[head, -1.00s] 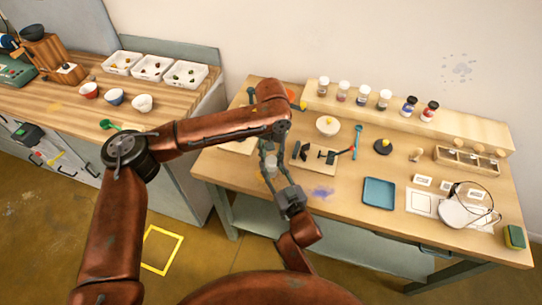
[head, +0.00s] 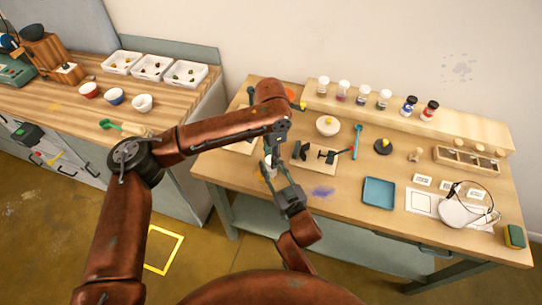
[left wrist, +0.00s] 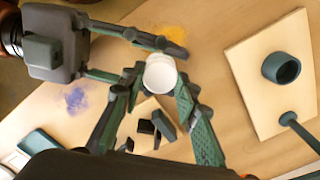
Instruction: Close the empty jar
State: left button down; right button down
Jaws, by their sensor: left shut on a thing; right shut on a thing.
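My left gripper (head: 270,150) points down over the front left part of the table. In the left wrist view its fingers (left wrist: 162,84) are shut on a round white lid (left wrist: 160,74). My right gripper (head: 272,172) reaches in from the front and is shut on the small pale jar (head: 267,171) below the lid. The right gripper also shows in the left wrist view (left wrist: 155,62), its fingers around the same spot. The lid hides most of the jar from above. I cannot tell whether lid and jar are seated or only touching.
Behind the grippers are a pale bowl (head: 327,125), a board with dark blocks (head: 318,164) and a blue spoon (head: 357,142). A blue tray (head: 379,192) lies to the right. Several filled jars stand on the wooden riser (head: 460,127). A board with a dark green ring (left wrist: 281,68) is close to my left gripper.

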pick_arm(q)
jog(key=shift+m, duration=1.2)
jog(key=c, duration=1.4)
grip_release()
notch_tip(320, 180, up, 12)
pick_arm(e)
jog(key=c, duration=1.3)
grip_release()
jog(key=shift+s, duration=0.1)
